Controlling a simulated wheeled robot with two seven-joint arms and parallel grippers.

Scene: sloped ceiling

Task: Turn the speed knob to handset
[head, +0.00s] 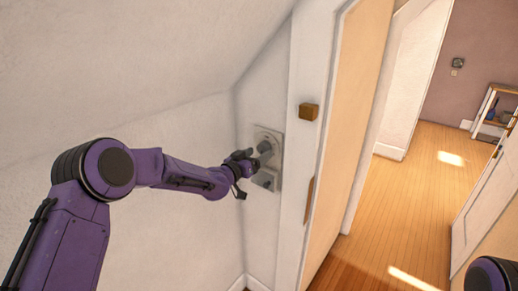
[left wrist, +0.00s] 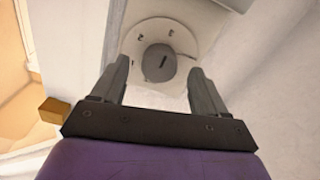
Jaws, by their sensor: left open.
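A pale plate (head: 276,136) on the narrow wall carries an upper grey knob (head: 265,147) and a lower knob (head: 264,181). My left gripper (head: 246,163) is in front of the plate, near the upper knob. In the left wrist view my left gripper (left wrist: 159,76) is open and empty, its fingers pointing at a round grey knob (left wrist: 151,63) on a pale dial (left wrist: 134,45). The knob has a dark slanted pointer line, and small dark marks sit around the dial, too small to read. Whether the fingers reach around the knob is unclear. My right gripper is out of view.
A brown block (head: 309,112) sticks out from the white frame right of the plate; it also shows in the left wrist view (left wrist: 54,110). A sloped ceiling (head: 150,50) hangs over the left side. An open doorway with wooden floor (head: 410,190) lies right.

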